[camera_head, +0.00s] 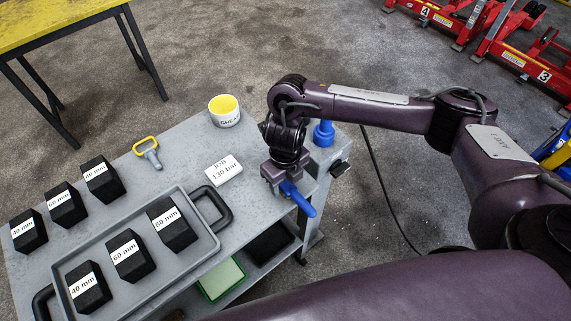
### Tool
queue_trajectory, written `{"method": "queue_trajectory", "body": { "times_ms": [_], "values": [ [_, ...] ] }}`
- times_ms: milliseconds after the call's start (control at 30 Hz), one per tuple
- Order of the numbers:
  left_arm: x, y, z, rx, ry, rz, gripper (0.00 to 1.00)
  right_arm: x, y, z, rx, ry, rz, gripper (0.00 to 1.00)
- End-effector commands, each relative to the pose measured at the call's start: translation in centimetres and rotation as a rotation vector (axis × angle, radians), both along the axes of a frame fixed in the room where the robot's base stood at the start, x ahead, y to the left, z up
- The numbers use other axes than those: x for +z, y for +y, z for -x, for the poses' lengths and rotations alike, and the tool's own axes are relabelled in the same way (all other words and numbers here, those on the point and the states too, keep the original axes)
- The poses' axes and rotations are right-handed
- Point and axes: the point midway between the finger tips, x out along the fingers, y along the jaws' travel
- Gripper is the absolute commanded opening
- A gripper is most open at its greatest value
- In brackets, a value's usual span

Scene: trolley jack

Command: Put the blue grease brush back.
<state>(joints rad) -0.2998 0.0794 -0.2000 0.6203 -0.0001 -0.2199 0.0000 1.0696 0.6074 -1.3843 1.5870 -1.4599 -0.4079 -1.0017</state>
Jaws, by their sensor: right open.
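The blue grease brush (300,200) lies at the right edge of the grey trolley top, its handle pointing toward the lower right. My right gripper (284,186) is open, pointing down directly over the brush; the far part of the brush is hidden under it. I cannot tell whether the fingers touch it. A blue round holder-like piece (323,134) stands at the trolley's far right corner, partly behind my arm. A white grease pot (225,111) with yellow inside stands at the far edge, left of my wrist. My left gripper is not in view.
A white job card (223,169) reads "130 bar". A yellow-handled tool (147,151) lies left of it. A grey tray (204,246) holds black blocks; more blocks (65,205) stand beside it. A lower shelf holds a green-rimmed pad (221,279). Red jacks (505,50) stand beyond.

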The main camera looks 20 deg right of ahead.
Motion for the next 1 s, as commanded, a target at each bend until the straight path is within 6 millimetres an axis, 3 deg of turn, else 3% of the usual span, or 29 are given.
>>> {"method": "queue_trajectory", "body": {
  "times_ms": [33,200,500,1000],
  "values": [
    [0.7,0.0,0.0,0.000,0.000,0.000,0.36,1.5,-0.1,-0.1,0.003,-0.005,0.001,0.51],
    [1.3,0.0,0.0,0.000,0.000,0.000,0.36,5.0,-0.1,-0.2,0.003,-0.006,0.002,0.51],
    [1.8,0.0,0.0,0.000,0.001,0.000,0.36,9.5,-0.1,-0.1,0.001,-0.003,0.001,0.51],
    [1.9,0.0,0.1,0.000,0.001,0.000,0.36,10.4,-0.1,0.0,-0.001,0.001,0.000,0.51]
  ]
}}
